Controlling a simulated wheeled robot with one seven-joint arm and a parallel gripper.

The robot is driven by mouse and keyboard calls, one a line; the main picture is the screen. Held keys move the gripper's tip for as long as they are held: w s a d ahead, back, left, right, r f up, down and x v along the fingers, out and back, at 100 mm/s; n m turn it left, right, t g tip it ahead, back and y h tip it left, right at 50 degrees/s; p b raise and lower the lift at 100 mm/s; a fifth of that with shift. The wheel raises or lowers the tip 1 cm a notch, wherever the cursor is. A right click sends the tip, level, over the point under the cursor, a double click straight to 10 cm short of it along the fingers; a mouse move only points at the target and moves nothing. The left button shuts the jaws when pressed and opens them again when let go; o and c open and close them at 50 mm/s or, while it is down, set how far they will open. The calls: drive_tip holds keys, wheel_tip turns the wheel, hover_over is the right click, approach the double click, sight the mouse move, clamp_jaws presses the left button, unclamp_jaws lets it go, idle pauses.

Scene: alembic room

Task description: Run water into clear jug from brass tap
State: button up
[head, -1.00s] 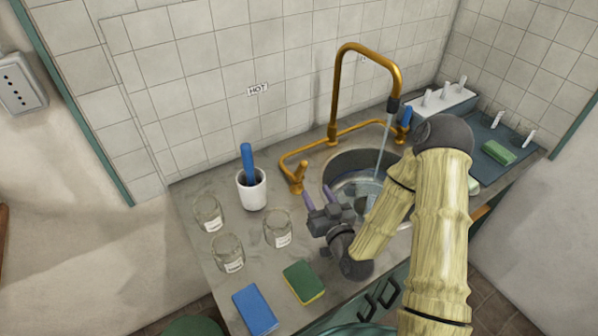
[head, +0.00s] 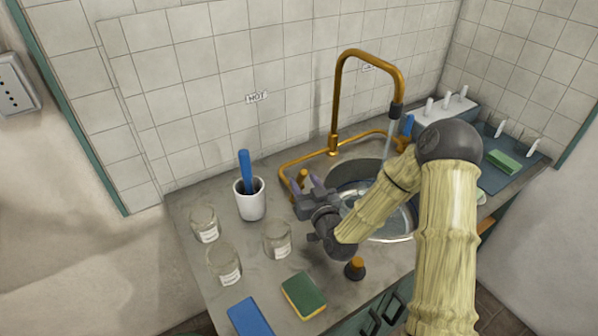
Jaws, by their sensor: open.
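The brass tap (head: 340,100) arches over the round steel sink (head: 400,228), and a thin stream of water (head: 388,140) falls from its dark spout. A brass handle (head: 302,176) stands at the tap's left end, below a HOT label (head: 257,97). My arm hides part of the sink and the lower end of the stream. I cannot make out a clear jug with certainty.
Three labelled glass jars (head: 277,240) stand at the left of the counter, near a white cup (head: 249,203) with a blue-handled tool. A green-yellow sponge (head: 303,295), a blue block (head: 249,318) and a dark orange-topped object (head: 354,268) lie near the front. A blue rack (head: 490,160) is at right.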

drive_tip(key=shift+p+x, duration=0.35)
drive_tip(key=shift+x, duration=1.95)
drive_tip(key=shift+c, duration=0.4)
clamp_jaws()
